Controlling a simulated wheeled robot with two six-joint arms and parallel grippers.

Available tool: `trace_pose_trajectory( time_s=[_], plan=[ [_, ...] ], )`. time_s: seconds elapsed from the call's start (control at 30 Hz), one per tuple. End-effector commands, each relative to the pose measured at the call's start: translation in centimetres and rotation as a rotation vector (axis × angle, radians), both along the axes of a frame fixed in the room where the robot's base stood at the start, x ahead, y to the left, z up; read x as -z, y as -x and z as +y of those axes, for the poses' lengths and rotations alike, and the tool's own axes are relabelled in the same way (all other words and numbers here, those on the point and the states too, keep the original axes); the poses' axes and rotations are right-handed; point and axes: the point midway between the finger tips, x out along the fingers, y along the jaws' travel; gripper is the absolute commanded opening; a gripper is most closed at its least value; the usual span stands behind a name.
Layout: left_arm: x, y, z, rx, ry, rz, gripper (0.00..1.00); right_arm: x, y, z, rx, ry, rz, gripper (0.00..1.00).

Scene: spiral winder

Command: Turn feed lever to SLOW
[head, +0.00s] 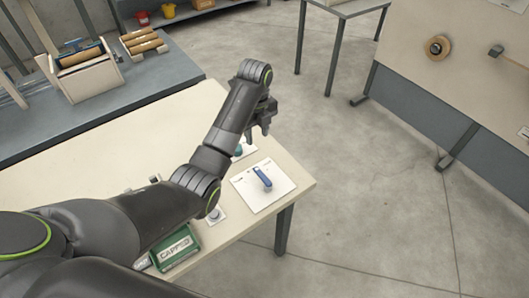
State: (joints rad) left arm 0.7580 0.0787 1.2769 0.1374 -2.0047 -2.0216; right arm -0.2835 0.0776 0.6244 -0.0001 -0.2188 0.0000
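A blue lever (262,177) sits on a white square plate (278,192) near the right corner of the pale table. The lettering on the plate is too small to read, so I cannot tell the lever's setting. My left gripper (258,134) hangs beyond the plate, above the table's far right edge, apart from the lever. Its fingers point down with a gap between them, and nothing shows in it. My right gripper is not in view.
A teal knob (238,150) is partly hidden behind my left arm. A green box (175,248) marked CAPPED stands at the table's front edge. Open floor lies right of the table.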

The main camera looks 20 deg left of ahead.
Motion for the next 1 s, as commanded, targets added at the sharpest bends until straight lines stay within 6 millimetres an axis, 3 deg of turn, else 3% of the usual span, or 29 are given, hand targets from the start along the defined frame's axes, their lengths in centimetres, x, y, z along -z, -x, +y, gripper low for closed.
trace_pose_trajectory(
  time_s=[0.1, 0.17, 0.4, 0.5, 0.57, 0.7, 0.83, 1.0],
  plan=[
    [-0.2, -0.3, -0.2, 0.035, -0.001, 0.008, 0.4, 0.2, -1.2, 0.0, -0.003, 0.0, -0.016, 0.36],
    [0.1, -0.3, -0.2, 0.038, -0.001, 0.008, 0.4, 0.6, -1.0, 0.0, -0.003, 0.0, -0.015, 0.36],
    [2.7, -0.3, -0.2, 0.035, 0.0, 0.006, 0.4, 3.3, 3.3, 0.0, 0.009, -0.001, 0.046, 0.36],
    [3.9, -0.3, -0.2, 0.034, 0.0, 0.006, 0.4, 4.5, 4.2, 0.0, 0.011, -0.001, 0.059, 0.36],
    [4.6, -0.2, -0.2, 0.034, -0.001, 0.005, 0.4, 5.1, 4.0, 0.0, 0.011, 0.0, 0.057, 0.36],
    [6.2, -0.2, -0.2, 0.034, 0.0, 0.004, 0.4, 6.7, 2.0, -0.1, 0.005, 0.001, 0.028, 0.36],
    [8.7, -0.1, -0.2, 0.032, 0.0, 0.009, 0.4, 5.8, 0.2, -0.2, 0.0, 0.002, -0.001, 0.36],
    [12.2, 0.0, -0.2, 0.033, -0.001, 0.01, 0.4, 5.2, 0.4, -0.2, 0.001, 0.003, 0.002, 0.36]
  ],
)
